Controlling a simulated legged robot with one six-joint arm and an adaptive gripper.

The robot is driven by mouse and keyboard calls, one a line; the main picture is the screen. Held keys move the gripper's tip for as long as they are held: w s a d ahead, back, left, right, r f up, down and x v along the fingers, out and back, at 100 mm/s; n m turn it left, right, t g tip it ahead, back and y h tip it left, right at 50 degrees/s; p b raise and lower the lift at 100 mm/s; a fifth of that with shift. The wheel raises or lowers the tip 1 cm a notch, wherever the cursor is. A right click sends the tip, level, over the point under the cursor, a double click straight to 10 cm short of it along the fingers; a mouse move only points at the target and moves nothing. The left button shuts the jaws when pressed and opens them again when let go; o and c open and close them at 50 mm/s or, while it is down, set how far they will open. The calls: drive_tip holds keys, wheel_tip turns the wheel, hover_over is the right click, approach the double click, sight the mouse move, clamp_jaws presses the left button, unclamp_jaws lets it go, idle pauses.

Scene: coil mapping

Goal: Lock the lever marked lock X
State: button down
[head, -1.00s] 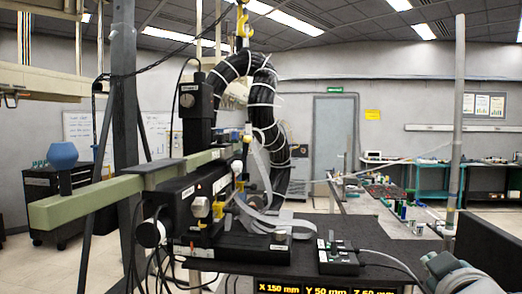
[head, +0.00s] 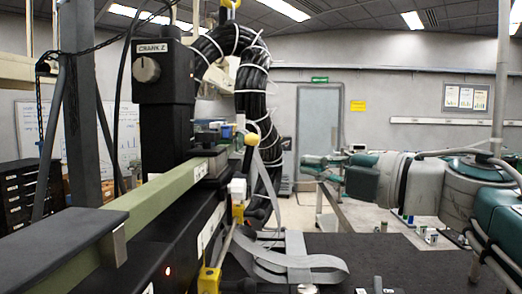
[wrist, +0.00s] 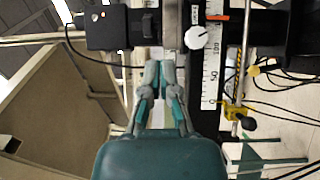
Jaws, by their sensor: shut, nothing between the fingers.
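No label reading lock X can be made out, so I cannot tell which lever it is. In the head view a yellow lever bracket (head: 209,279) sits low on the black rail's side, with another yellow piece (head: 238,212) farther along. A yellow ball knob (head: 251,139) stands above the rail. In the wrist view a yellow bracket with a black knob (wrist: 240,113) lies right of a ruler scale. My gripper (wrist: 159,66) is shut and empty, apart from that bracket. It also shows in the head view (head: 308,163), right of the rig.
A green beam (head: 100,240) runs along the rig. A black box marked CRANK Z (head: 165,72) has a knob. Black cable bundles (head: 250,95) arch behind. Grey ribbon cables (head: 295,262) lie on the dark table. A white dial (wrist: 198,37) shows in the wrist view.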

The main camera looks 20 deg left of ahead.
approach(246, 159)
drive_tip(key=s+a+r, duration=0.2)
drive_tip(key=a, duration=0.2)
drive_tip(key=w+a, duration=0.1)
drive_tip(key=w, duration=0.1)
drive_tip(key=w+a, duration=0.2)
drive_tip(key=shift+f, duration=0.15)
idle(0.4)
drive_tip(key=shift+d, duration=0.3)
